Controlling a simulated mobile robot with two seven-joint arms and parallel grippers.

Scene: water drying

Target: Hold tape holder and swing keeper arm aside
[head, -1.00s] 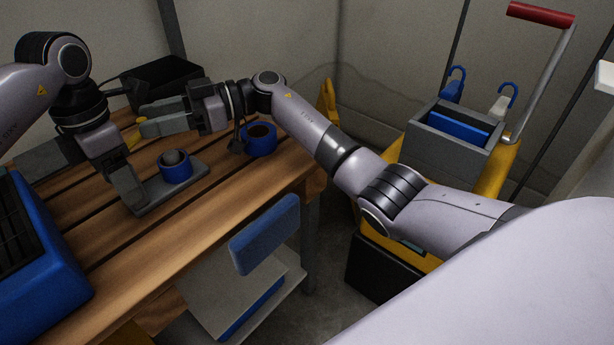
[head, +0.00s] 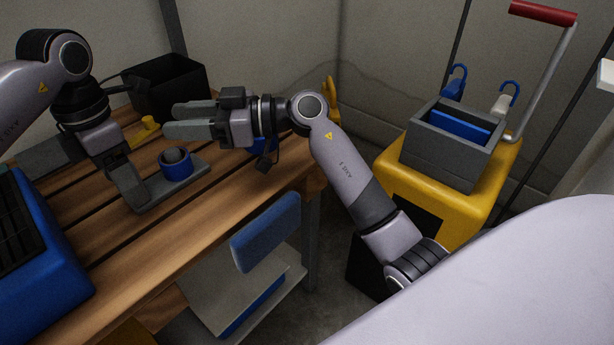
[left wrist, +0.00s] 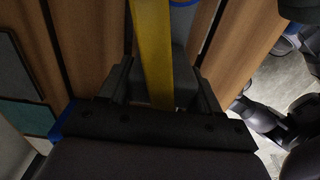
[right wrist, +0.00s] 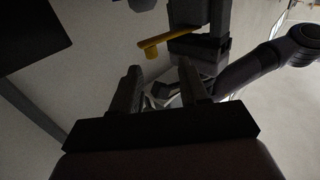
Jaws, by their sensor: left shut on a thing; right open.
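The tape holder (head: 190,189) is a grey plate on the wooden bench with a blue roll (head: 176,164) around its grey hub. My left gripper (head: 132,195) is shut on the holder at its left end. The yellow keeper arm (head: 141,133) sticks out past my left wrist, with a raised knob at its end. It runs down the middle of the left wrist view (left wrist: 152,45) and shows ahead of the right fingers in the right wrist view (right wrist: 165,40). My right gripper (head: 168,120) is open and empty, its fingertips close to the knob; contact is unclear.
A black bin (head: 170,85) stands at the bench's back. A second blue roll (head: 262,146) is mostly hidden behind my right arm. A blue crate-like box (head: 45,260) is at the left. A yellow cart (head: 440,200) carries a grey bucket (head: 450,155) at right.

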